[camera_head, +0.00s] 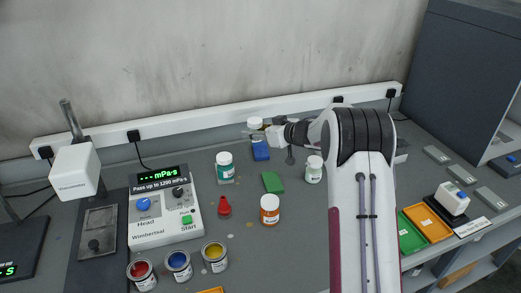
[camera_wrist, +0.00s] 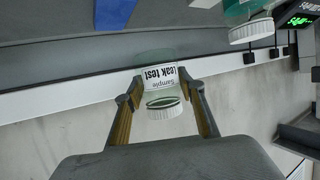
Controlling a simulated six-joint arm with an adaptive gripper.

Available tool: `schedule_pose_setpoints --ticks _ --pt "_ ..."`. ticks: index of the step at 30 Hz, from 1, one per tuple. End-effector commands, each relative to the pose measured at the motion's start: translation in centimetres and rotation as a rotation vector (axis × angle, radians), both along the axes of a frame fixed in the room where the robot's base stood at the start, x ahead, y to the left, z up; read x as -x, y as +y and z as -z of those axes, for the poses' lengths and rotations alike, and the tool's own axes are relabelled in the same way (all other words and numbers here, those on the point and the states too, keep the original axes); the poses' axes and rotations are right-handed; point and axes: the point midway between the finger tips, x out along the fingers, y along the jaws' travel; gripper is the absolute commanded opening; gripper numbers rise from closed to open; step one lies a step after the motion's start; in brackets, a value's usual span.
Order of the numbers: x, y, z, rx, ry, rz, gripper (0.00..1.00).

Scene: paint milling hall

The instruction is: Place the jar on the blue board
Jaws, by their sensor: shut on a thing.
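My gripper (camera_wrist: 160,102) is shut on a clear jar with a white lid and a label reading "Sample leak test" (camera_wrist: 160,78). The jar's lid also shows in the head view (camera_head: 256,123), at the back of the bench near the wall. The blue board (camera_head: 261,151) lies flat on the bench, just below the held jar in the head view. In the wrist view the blue board (camera_wrist: 115,12) is at the top edge, apart from the jar. The gripper's fingers are small in the head view, partly in front of the jar.
A teal jar (camera_head: 225,166), a green block (camera_head: 272,182), a white-lidded jar (camera_head: 314,170), an orange jar (camera_head: 270,209) and a red object (camera_head: 224,206) stand around the blue board. A viscometer control box (camera_head: 165,213) is at left. A white cable rail (camera_head: 200,121) runs behind.

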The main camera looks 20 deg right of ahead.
Motion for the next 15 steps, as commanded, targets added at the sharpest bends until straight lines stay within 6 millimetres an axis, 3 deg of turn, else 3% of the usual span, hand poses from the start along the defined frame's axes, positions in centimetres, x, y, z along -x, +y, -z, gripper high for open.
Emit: schedule_pose_setpoints --ticks 6,15 --pt "-2.4 -2.7 -2.6 0.001 -0.003 0.110 0.18" --pt "-2.7 -3.8 -2.5 0.000 0.000 0.174 0.18"
